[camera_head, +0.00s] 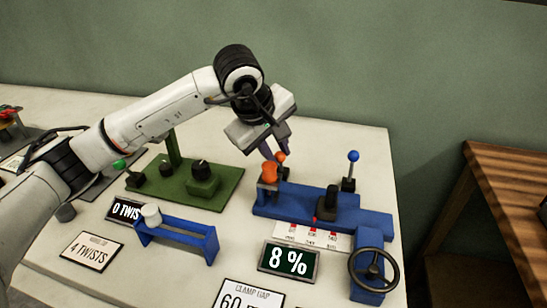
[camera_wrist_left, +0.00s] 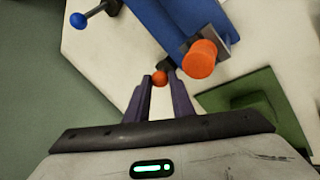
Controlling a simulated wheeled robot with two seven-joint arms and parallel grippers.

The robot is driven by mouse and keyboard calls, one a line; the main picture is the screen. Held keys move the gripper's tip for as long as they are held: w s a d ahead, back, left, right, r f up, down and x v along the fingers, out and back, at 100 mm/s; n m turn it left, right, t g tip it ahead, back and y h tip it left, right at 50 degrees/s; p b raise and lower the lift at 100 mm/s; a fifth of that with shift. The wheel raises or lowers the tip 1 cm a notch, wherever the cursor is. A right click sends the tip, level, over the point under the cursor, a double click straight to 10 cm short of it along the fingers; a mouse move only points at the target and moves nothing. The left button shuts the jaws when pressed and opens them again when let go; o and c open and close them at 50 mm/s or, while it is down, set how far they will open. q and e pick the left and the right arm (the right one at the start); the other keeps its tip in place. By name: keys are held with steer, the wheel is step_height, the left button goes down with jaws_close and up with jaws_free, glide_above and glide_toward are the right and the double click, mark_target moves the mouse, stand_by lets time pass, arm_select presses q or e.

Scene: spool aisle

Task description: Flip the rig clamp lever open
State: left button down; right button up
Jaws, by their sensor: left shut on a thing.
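The blue rig (camera_head: 290,203) stands on the right part of the pale table. A short lever with an orange ball (camera_head: 280,157) rises at its back left. My left gripper (camera_head: 274,151) reaches down to this ball from above. In the left wrist view the fingertips (camera_wrist_left: 160,84) are closed around the orange ball (camera_wrist_left: 160,78). A larger orange cylinder knob (camera_head: 269,173) is close beside it and also shows in the left wrist view (camera_wrist_left: 201,58). The lever's lower part is mostly hidden. My right gripper is in neither view.
A blue-ball lever (camera_head: 352,157) stands to the right on the rig, and a black handwheel (camera_head: 373,268) at its front right. A display (camera_head: 289,261) reads 8 %. A green fixture (camera_head: 205,184) and a blue bracket (camera_head: 178,236) stand left.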

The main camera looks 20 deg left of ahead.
arm_select(q)
steer(key=shift+s+f, duration=0.35)
steer(key=c, duration=1.6)
jaws_free()
steer(key=shift+o, duration=0.3)
steer(key=shift+r, duration=0.1)
steer(key=shift+r, duration=0.3)
steer(key=v, duration=0.9)
steer(key=shift+s+r, duration=0.25)
steer(key=shift+r, duration=0.1)
steer(key=shift+a, duration=0.1)
